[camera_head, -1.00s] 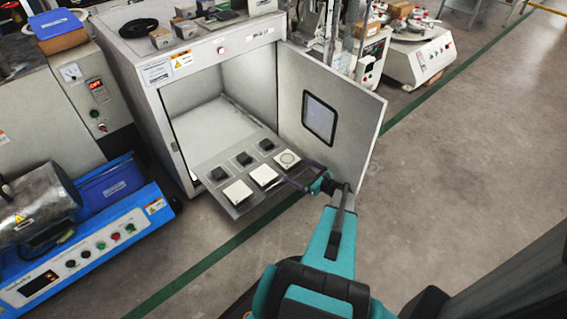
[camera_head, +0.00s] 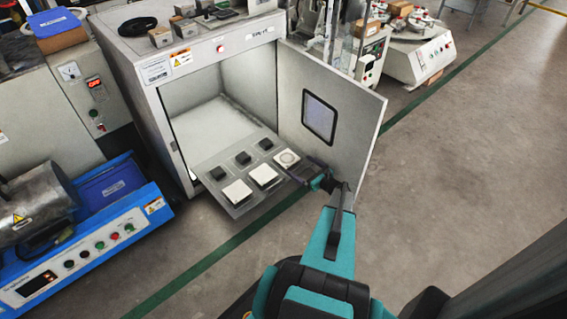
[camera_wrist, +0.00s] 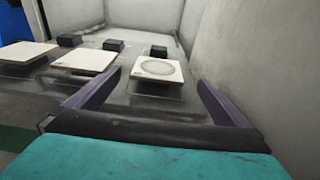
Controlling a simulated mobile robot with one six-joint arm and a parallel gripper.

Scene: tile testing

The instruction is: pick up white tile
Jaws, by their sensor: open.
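Three white tiles lie in a front row on a grey tray (camera_head: 212,164) that sticks out of an open white oven-like chamber. The right tile (camera_head: 287,158) bears a round grey mark; it also shows in the wrist view (camera_wrist: 158,70). The middle tile (camera_head: 264,175) and left tile (camera_head: 237,191) are plain. My gripper (camera_head: 294,169) is at the tray's right edge, close to the right tile. In the wrist view my gripper (camera_wrist: 158,88) is open, its two fingers either side of the right tile's line, with the tile just beyond the tips. Nothing is between the fingers.
Three small black blocks (camera_head: 243,158) stand in a row behind the tiles. The chamber door (camera_head: 345,110) is swung open close to the right of my gripper. A blue machine (camera_head: 95,245) stands at left. The floor in front is clear.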

